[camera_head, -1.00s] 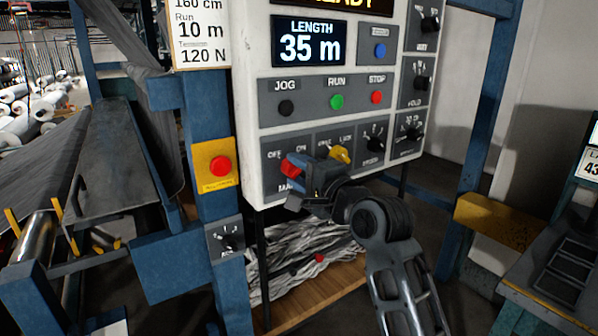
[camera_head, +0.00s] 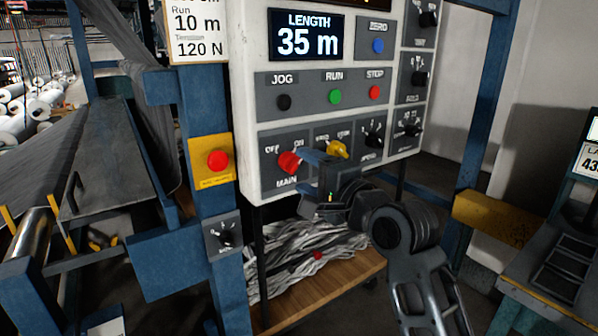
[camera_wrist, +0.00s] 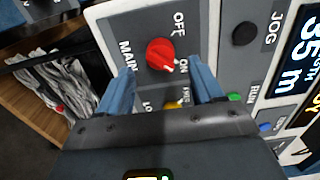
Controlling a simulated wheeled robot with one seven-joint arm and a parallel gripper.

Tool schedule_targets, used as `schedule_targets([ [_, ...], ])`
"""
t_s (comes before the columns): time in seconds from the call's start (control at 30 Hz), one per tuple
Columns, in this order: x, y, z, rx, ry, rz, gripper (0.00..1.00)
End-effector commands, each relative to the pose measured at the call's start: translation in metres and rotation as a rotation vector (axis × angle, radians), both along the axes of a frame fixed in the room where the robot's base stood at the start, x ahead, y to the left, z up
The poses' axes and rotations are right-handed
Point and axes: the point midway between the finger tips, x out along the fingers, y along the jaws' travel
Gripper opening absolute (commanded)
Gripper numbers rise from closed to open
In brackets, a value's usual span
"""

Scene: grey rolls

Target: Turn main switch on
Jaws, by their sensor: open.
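The main switch is a red rotary knob (camera_head: 289,162) at the lower left of the white control panel, above the word MAIN and below OFF and ON. It also shows in the wrist view (camera_wrist: 160,56), where its white mark lies on the ON side. My gripper (camera_head: 316,158) is just right of the knob in the head view, its blue fingers apart. In the wrist view the open fingers (camera_wrist: 160,66) appear on either side of the knob, with nothing held. The knob's face is fully visible there, and I see no finger touching it.
A yellow knob (camera_head: 337,149) sits close to the right of the main switch, partly behind my gripper. JOG, green RUN (camera_head: 335,96) and red STOP buttons are above. A red emergency button (camera_head: 218,160) is on the blue post at left. A wooden shelf (camera_head: 330,290) lies below.

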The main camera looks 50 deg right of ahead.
Motion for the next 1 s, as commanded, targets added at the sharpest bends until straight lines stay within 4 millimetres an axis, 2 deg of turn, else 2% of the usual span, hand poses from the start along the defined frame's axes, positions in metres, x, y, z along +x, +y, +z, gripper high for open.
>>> schedule_targets([
  [0.1,-0.019,0.005,-0.003,-0.001,0.002,0.000,0.66],
  [0.3,-0.036,0.010,-0.001,0.001,0.001,0.000,0.66],
  [1.0,-0.039,0.012,-0.003,-0.009,0.008,0.001,0.66],
])
